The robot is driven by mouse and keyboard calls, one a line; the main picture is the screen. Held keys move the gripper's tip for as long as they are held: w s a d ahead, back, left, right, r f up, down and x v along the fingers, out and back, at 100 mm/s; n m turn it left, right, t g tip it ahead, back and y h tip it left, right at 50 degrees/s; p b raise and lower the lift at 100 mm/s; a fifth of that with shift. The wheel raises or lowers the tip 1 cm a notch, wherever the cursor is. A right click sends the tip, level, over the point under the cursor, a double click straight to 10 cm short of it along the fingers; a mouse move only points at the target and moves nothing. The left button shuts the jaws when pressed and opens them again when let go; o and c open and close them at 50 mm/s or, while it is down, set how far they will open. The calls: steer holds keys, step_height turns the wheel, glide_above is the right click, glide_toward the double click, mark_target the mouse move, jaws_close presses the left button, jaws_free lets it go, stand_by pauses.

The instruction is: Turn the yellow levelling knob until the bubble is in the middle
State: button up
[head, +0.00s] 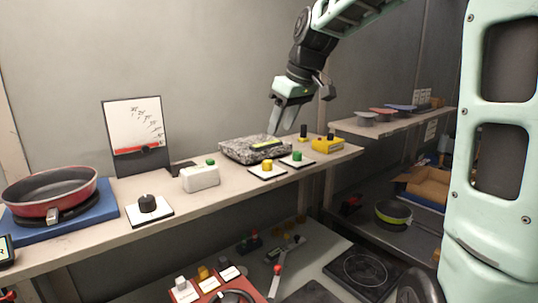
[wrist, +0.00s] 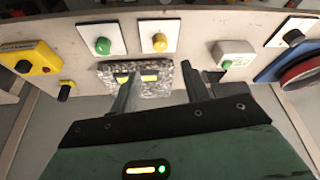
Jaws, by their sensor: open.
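The yellow levelling knob (head: 267,166) stands on a white plate at the front edge of the shelf; it also shows in the wrist view (wrist: 160,41). Behind it lies a speckled stone slab (head: 235,150) with a yellow-green level vial (head: 267,144) on top. The bubble is too small to make out. My gripper (head: 281,126) is open and empty above the slab, behind the knob and apart from it. Its spread fingers (wrist: 157,80) partly cover the slab in the wrist view.
A green knob (head: 297,156) on its own plate is right beside the yellow one. A white box with a green button (head: 200,178), a black knob (head: 147,204) and a red pan (head: 50,192) are to the left. A yellow box (head: 327,146) is to the right.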

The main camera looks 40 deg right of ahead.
mark_target(267, 161)
steer(key=p+x, duration=0.1)
steer(key=x, duration=0.9)
steer(key=shift+w+f, duration=0.2)
steer(key=shift+f, duration=0.1)
steer(key=c, duration=1)
steer(key=shift+a, duration=0.1)
